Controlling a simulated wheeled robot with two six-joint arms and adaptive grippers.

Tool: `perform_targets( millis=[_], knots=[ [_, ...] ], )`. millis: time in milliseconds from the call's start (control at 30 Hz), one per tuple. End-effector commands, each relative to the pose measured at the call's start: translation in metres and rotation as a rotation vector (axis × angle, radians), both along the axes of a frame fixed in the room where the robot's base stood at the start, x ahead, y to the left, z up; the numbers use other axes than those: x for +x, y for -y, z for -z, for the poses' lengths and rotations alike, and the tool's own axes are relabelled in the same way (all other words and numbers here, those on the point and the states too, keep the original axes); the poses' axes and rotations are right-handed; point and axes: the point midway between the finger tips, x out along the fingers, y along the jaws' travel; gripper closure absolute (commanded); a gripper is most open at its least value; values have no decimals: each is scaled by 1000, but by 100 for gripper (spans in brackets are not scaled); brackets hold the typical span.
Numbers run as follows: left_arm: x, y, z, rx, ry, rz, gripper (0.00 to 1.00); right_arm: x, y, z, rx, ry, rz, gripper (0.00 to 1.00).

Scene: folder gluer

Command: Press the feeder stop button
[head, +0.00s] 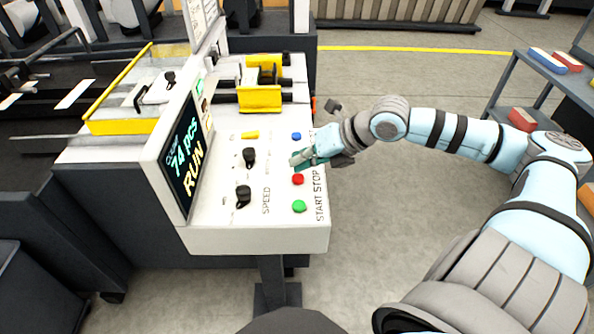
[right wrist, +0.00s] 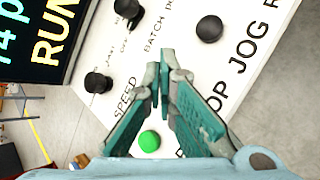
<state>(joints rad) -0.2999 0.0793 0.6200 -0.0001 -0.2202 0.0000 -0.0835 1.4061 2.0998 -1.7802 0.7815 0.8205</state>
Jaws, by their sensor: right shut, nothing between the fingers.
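The white control panel (head: 228,225) carries a column of buttons along its right edge. The red button (head: 298,179), beside the word STOP, is visible in the head view. The green button (head: 299,206) is nearer the front and the blue button (head: 296,136) farther back. My right gripper (head: 295,161) is shut and empty over the panel, just behind the red button. In the right wrist view, the gripper's fingers (right wrist: 160,75) lie between the black button (right wrist: 209,29) and the green button (right wrist: 149,141), and the red button is hidden. I cannot tell whether the fingertips touch anything. My left gripper is out of view.
The display (head: 184,152) reads 74 pcs and RUN. Black knobs (head: 243,196) stand left of the buttons. A yellow guide part (head: 260,98) rises behind the panel. A shelf cart (head: 548,78) with boxes stands at the right. The floor between is clear.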

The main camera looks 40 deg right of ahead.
Motion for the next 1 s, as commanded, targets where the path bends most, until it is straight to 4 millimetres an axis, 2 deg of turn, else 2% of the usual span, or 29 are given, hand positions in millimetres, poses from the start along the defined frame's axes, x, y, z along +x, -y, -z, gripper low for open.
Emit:
perform_targets(
  millis=[333,1000],
  knots=[
    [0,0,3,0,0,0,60,-1,0,9,0,-1,-1,100],
    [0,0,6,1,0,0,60,-1,0,13,0,0,0,100]
  ],
)
